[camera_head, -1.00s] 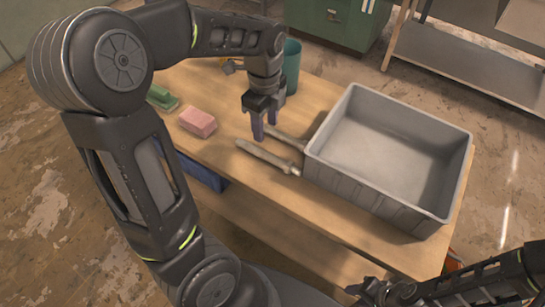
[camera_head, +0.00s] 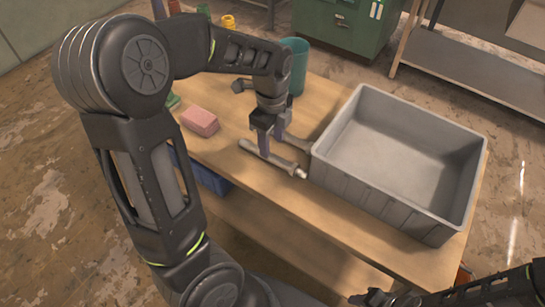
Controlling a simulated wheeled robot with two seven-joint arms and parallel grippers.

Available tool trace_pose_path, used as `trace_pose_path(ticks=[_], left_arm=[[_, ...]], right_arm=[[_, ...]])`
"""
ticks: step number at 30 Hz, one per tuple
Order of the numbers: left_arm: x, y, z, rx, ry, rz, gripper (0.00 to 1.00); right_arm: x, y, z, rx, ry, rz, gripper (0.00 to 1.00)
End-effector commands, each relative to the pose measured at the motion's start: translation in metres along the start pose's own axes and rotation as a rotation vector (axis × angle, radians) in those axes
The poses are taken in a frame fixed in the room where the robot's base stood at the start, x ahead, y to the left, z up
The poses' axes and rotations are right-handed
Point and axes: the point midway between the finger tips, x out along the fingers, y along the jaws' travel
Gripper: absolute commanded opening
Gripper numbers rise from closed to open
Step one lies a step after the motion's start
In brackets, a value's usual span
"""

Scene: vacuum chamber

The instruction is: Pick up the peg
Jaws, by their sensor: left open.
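The peg (camera_head: 283,163), a grey metal rod with a stepped, narrower tip, lies on the wooden table just left of the grey bin. My left gripper (camera_head: 271,147) is open and points down at the peg. Its near finger overlaps the rod in the picture and the other finger shows behind it. I cannot tell whether the fingers touch the peg. Part of my right arm (camera_head: 440,295) shows at the bottom right edge; its fingers cannot be made out.
A large empty grey bin (camera_head: 335,183) stands on the right of the table (camera_head: 215,155). A second grey tool (camera_head: 298,142) lies behind the gripper. A pink block (camera_head: 200,121), a teal cup (camera_head: 296,66) and a hammer-like tool (camera_head: 242,86) are farther left and back.

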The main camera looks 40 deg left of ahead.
Motion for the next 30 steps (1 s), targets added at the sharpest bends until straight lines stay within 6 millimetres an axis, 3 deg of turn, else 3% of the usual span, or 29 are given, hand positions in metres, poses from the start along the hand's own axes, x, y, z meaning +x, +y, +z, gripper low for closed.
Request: trace_pose_path(ticks=[10,21,30], left_arm=[[0.004,0.001,0.0,-0.001,0.0,0.001,0.47],[0.049,0.002,-0.003,-0.001,-0.001,0.001,0.47],[0.053,0.001,-0.003,-0.001,-0.001,-0.002,0.47]], right_arm=[[-0.001,0.0,0.0,0.0,0.0,0.0,0.36],[-0.006,-0.002,0.0,0.0,-0.001,0.0,0.36],[-0.006,-0.002,0.0,0.0,-0.001,0.0,0.36]])
